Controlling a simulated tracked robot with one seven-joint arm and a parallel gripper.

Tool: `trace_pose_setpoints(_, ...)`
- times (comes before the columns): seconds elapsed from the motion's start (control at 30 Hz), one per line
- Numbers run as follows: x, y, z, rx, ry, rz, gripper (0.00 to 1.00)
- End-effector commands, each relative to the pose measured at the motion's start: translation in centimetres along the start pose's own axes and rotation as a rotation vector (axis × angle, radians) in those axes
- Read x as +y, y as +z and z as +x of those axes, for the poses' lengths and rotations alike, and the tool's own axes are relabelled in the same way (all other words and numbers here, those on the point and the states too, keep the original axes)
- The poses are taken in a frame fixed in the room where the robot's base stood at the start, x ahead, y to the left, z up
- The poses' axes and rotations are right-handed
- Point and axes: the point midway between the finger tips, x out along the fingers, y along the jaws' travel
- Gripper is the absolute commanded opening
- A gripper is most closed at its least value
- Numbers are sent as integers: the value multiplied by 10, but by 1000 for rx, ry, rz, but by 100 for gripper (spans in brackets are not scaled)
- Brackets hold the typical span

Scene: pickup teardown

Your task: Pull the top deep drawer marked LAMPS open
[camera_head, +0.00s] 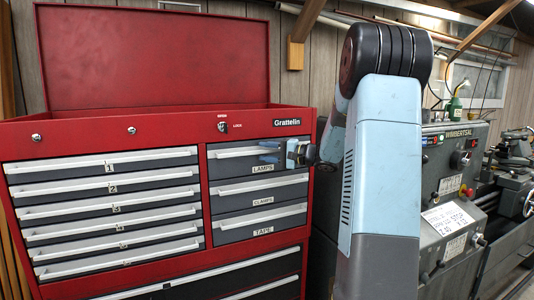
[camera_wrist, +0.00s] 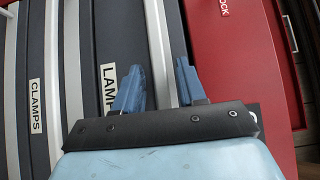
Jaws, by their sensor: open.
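The LAMPS drawer (camera_head: 228,168) is the top one in the right column of the red tool chest, dark grey with a pale full-width handle strip (camera_head: 230,152). It looks shut, level with the drawers below. My gripper (camera_head: 266,152) is at the right part of its handle, just above the LAMPS label. In the wrist view the label (camera_wrist: 108,84) is partly hidden by a blue finger. The handle strip (camera_wrist: 160,48) runs between the two open fingers of my gripper (camera_wrist: 158,76), one on each side. I cannot tell whether either finger touches it.
Below are the CLAMPS drawer (camera_head: 232,193) and the TAPE drawer (camera_head: 236,226). Several numbered drawers (camera_head: 105,205) fill the left column. The red lid (camera_head: 150,60) stands open. A grey lathe (camera_head: 455,200) stands to the right, behind my arm.

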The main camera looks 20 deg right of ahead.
Motion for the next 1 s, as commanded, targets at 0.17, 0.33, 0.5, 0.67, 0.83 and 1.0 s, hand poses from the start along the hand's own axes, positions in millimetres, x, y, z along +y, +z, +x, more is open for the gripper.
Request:
trace_pose_setpoints(0.17,0,0,1,0,0,0,40)
trace_pose_setpoints(0.33,0,0,1,0,0,0,33)
trace_pose_setpoints(0.5,0,0,1,0,0,0,16)
trace_pose_setpoints(0.67,1,0,1,0,1,1,1)
trace_pose_setpoints(0.83,1,0,0,0,2,1,0)
trace_pose_setpoints(1.0,2,0,0,0,2,2,0)
